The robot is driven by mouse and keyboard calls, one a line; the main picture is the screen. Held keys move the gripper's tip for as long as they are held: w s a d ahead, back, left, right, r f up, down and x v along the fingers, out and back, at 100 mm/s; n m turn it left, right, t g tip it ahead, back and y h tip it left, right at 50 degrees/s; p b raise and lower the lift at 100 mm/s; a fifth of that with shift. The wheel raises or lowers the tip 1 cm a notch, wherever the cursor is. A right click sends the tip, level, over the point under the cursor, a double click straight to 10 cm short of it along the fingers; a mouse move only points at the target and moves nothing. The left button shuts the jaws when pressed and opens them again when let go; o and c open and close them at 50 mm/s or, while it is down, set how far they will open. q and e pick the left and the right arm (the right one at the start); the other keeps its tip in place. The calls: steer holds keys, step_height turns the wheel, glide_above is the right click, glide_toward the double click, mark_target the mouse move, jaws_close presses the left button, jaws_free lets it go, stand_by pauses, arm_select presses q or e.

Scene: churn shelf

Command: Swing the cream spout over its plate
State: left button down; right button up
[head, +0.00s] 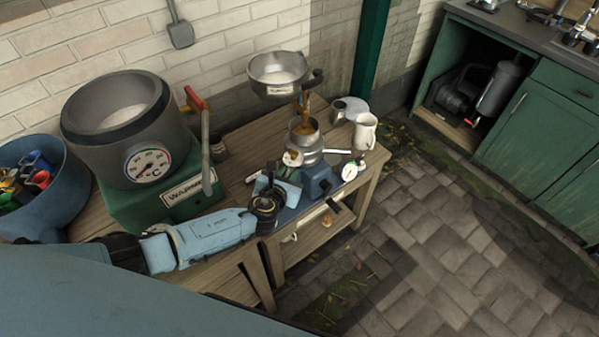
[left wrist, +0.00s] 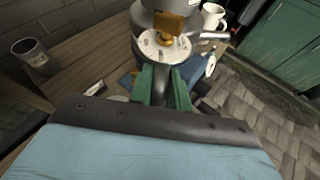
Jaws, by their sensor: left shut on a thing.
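The separator (head: 303,138) stands on the bench, with a metal bowl (head: 279,76) above and a brass-coloured piece (head: 305,106) between them. A round pale plate with dark marks (head: 293,158) is on its front; it shows in the left wrist view (left wrist: 164,48) with a brass knob on top. My left gripper (head: 289,172) is just below this plate. Its green fingers (left wrist: 162,84) are shut on a grey part, likely the cream spout, mostly hidden between them. Whether it lies under the plate's marks I cannot tell. A second pale spout (head: 338,151) points right. My right gripper is out of view.
A green warmer (head: 165,200) with a dial and red-handled lever stands left on the bench. A dark cup (head: 218,148) stands behind. The paved floor is clear at right.

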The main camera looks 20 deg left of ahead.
arm_select(q)
steer(key=c, duration=1.3)
jaws_free()
steer(key=shift+s+r, duration=0.2)
steer(key=shift+s, duration=0.35)
steer(key=shift+p+v, duration=1.05)
steer(key=shift+v, duration=2.15)
